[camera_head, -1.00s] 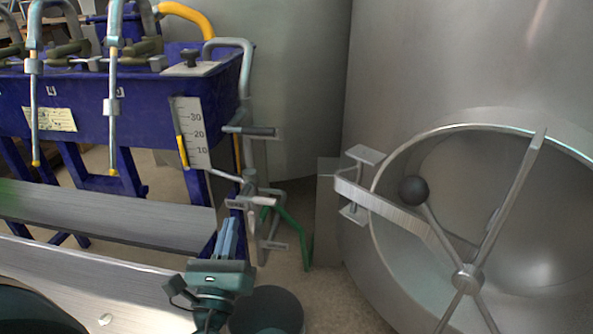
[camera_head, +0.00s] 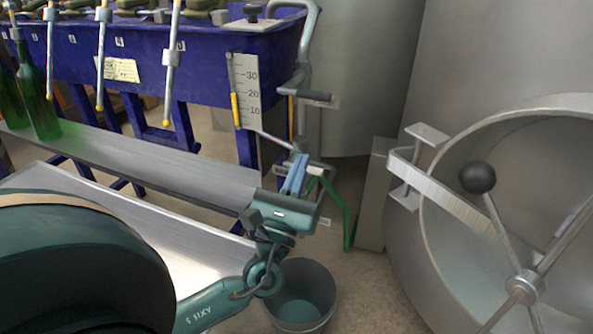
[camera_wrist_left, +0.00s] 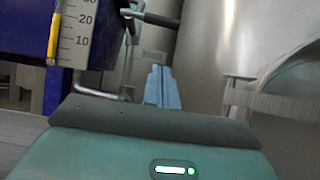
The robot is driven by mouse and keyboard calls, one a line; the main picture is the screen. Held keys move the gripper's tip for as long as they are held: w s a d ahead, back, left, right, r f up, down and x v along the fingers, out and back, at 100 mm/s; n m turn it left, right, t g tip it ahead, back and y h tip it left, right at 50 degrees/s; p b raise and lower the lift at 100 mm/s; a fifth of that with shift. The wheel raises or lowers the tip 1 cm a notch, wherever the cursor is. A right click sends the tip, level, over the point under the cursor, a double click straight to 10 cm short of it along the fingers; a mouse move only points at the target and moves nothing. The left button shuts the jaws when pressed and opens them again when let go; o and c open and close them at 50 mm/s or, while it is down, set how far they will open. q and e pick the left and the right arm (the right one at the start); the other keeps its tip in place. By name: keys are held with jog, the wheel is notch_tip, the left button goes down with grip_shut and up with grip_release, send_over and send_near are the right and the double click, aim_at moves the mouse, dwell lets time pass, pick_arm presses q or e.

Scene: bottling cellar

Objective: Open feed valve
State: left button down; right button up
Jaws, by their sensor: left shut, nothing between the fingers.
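The blue filling machine (camera_head: 205,60) stands at the back left, with valve fittings on its right end. An upper lever with a dark grey grip (camera_head: 305,96) sticks out to the right; it also shows in the wrist view (camera_wrist_left: 158,19). A lower fitting with a pale end (camera_head: 316,170) sits beneath it, partly hidden by my fingers. I cannot tell which is the feed valve. My left gripper (camera_head: 295,172) is shut and empty, its blue fingers pointing up just below the upper lever and apart from it. The fingers also show in the wrist view (camera_wrist_left: 161,86). My right gripper is not in view.
A level scale (camera_head: 245,92) is on the machine's end. Green bottles (camera_head: 38,100) stand on the metal shelf (camera_head: 150,160) at left. A grey bucket (camera_head: 303,300) is on the floor below my gripper. A steel tank with a round spoked hatch (camera_head: 524,286) fills the right.

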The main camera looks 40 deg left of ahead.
pick_arm(q)
jog(key=w+a+r+p, duration=0.1)
jog(key=w+r+p, duration=0.1)
jog(key=w+r, duration=0.3)
jog(key=shift+w+a+r, duration=0.15)
jog(key=shift+w+r, duration=0.15)
jog(key=shift+r, duration=0.85)
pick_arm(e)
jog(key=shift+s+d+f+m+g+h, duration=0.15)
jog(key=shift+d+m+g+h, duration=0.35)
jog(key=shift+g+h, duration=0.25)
pick_arm(q)
jog(key=shift+n, duration=0.3)
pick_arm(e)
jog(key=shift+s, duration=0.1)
